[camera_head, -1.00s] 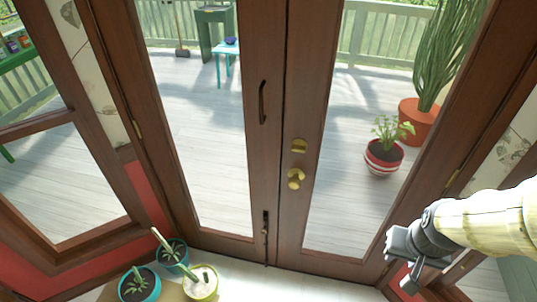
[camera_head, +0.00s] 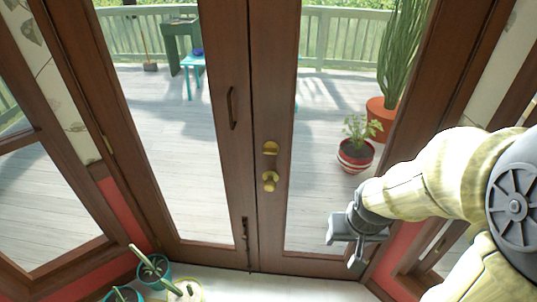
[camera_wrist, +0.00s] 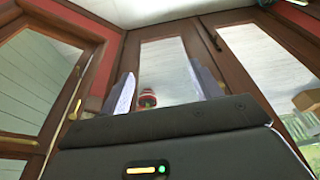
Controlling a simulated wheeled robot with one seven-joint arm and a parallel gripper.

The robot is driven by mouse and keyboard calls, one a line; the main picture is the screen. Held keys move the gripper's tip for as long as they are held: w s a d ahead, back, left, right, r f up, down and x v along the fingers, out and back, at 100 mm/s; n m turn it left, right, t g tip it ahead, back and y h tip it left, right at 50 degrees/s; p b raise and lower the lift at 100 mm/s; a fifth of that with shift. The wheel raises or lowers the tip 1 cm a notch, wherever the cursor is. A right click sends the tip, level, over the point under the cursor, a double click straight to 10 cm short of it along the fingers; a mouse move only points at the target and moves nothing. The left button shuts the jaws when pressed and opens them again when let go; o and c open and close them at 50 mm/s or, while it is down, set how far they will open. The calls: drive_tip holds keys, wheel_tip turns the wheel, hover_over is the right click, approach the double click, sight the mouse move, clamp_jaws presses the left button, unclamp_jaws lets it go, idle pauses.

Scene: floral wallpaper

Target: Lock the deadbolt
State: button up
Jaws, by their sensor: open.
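The brass deadbolt (camera_head: 270,148) is on the right-hand leaf of the brown double door, beside the seam between the leaves. A brass knob (camera_head: 270,181) sits just below it. My gripper (camera_head: 341,240) is in front of the door's right side, lower than the deadbolt and to its right, apart from it. In the wrist view my gripper (camera_wrist: 160,92) shows two fingers spread apart with nothing between them. The wrist view faces the glass door, and I cannot make out the deadbolt there.
A dark handle (camera_head: 232,108) and a floor bolt (camera_head: 245,240) are on the left leaf. Potted plants (camera_head: 150,272) stand on the floor at the lower left. A brown frame with red panels lies close to my arm on the right.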

sight(270, 153)
drive_tip(key=w+a+f+t+b, duration=0.2)
drive_tip(key=w+a+f, duration=0.1)
drive_tip(key=w, duration=0.2)
drive_tip(key=w+a+f+t+b, duration=0.2)
drive_tip(key=w+a+t, duration=0.1)
drive_tip(key=w, duration=0.3)
drive_tip(key=w+a+f+m+t+b, duration=0.1)
drive_tip(key=w+a+f+t+b, duration=0.1)
drive_tip(key=w+a, duration=0.3)
drive_tip(key=shift+w+a+f+b, duration=0.2)
drive_tip(key=shift+w+f+b, duration=0.25)
drive_tip(key=shift+f, duration=0.35)
drive_tip(key=w+a+t+b, duration=0.1)
drive_tip(key=a+t, duration=0.1)
drive_tip(key=a, duration=0.1)
drive_tip(key=w+a+t+b, duration=0.1)
drive_tip(key=a+t+b, duration=0.1)
drive_tip(key=a+t, duration=0.1)
drive_tip(key=w+a+t+b, duration=0.1)
drive_tip(key=a+t, duration=0.2)
drive_tip(key=shift+a+r+n+h, duration=0.3)
drive_tip(key=shift+a+r, duration=0.05)
drive_tip(key=shift+w, duration=0.15)
